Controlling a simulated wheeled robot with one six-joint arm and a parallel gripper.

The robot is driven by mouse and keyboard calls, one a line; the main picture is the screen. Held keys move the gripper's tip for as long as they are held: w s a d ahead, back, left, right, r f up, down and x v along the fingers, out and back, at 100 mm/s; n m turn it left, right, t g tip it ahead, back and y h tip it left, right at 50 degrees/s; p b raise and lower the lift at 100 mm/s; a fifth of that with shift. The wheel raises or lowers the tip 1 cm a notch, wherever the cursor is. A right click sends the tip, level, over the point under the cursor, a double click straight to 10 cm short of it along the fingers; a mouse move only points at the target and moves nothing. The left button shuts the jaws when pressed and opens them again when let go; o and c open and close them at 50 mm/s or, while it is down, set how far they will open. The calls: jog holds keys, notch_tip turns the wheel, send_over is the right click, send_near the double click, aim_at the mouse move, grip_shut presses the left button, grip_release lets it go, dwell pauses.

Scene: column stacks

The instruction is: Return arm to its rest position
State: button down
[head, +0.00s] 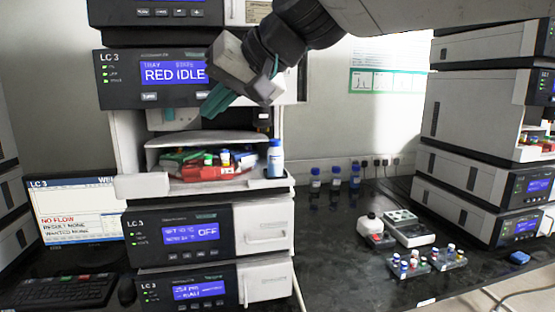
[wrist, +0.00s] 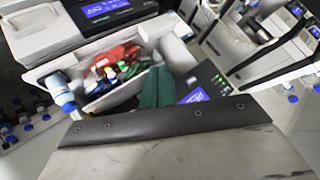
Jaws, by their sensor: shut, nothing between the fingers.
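My grey and black arm comes in from the top right of the head view. The open compartment (head: 143,186) sits below the fingers and holds red and green trays (head: 205,173) with small vials. The fingers look apart from the trays.
A bottle with a blue cap (head: 275,160) stands at the compartment's right corner. Several blue-capped bottles (head: 335,178) stand at the back of the black bench (head: 330,270). Vial racks (head: 448,258) and a white device (head: 409,228) are right. Another stack (head: 465,130) stands far right.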

jog(key=s+d+f+m+g+h, duration=0.1)
jog(key=s+d+f+h, duration=0.2)
jog(key=s+d+f, duration=0.4)
jog(key=s+d+f+m+g+h, duration=0.1)
jog(key=s+d+f+m+h, duration=0.1)
jog(key=s+d+f, duration=0.5)
jog(key=s+d+f+m+g+h, duration=0.1)
jog(key=s+d+f+h, duration=0.3)
jog(key=d+f, duration=0.9)
jog(key=shift+s+d+f+m+g, duration=0.25)
jog(key=shift+s+d+m, duration=0.9)
jog(key=shift+d, duration=3.9)
jog(key=shift+s+r+n, duration=0.1)
jog(key=shift+s+n, duration=0.35)
